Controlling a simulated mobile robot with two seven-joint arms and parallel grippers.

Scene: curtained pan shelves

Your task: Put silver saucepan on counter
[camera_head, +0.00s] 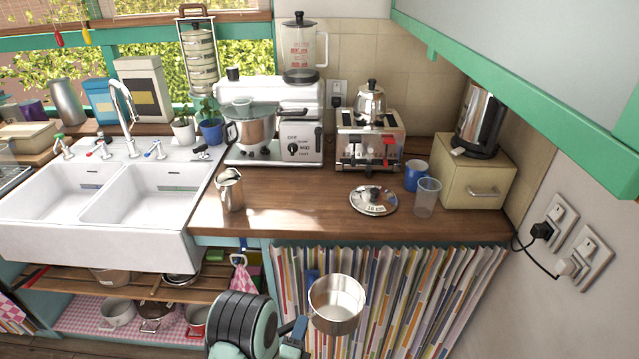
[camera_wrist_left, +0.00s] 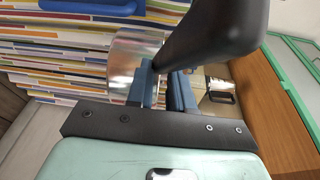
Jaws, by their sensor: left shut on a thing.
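The silver saucepan (camera_head: 337,305) is in the air in front of the striped curtain, below the counter's front edge. Its open top faces up in the head view. My left gripper (camera_head: 298,328) is shut on the saucepan at its left side. In the left wrist view the shiny saucepan (camera_wrist_left: 134,60) sits by the blue fingers (camera_wrist_left: 170,88), with a dark handle (camera_wrist_left: 215,30) crossing in front. The wooden counter (camera_head: 290,208) is above and behind the pan. A silver lid (camera_head: 374,200) lies on the counter. My right gripper does not show.
The counter holds a metal jug (camera_head: 230,190), a toaster (camera_head: 370,140), a blue mug (camera_head: 416,175), a clear glass (camera_head: 427,197) and a drawer box (camera_head: 478,180). Bare wood lies between the jug and the lid. A green-edged cupboard (camera_head: 520,110) overhangs at right.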

